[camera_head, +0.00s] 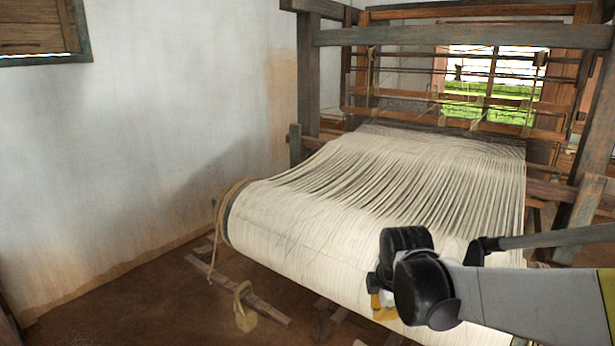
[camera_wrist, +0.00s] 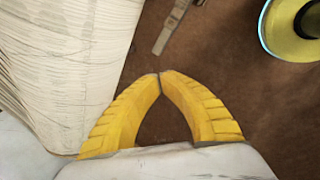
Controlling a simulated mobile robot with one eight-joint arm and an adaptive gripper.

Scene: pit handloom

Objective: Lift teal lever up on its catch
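I cannot make out a teal lever in either view. My gripper (camera_wrist: 160,76) has yellow ribbed fingers whose tips meet, with only brown floor showing between them. In the head view, a yellow part of my gripper (camera_head: 381,308) shows below my dark wrist joint, in front of the loom's warp roll, and the rest is hidden. The loom's cream warp (camera_head: 330,215) spreads from the wooden frame to the big roll in front. The warp also fills the left of the wrist view (camera_wrist: 60,65), beside the fingers.
A dark wooden loom frame (camera_head: 460,36) stands at the back and right. A timber (camera_head: 240,290) and a tan weight on a cord (camera_head: 245,312) are low at the roll's left end. A wooden strip (camera_wrist: 170,28) lies beyond my fingertips. Brown floor (camera_head: 140,295) is clear at left.

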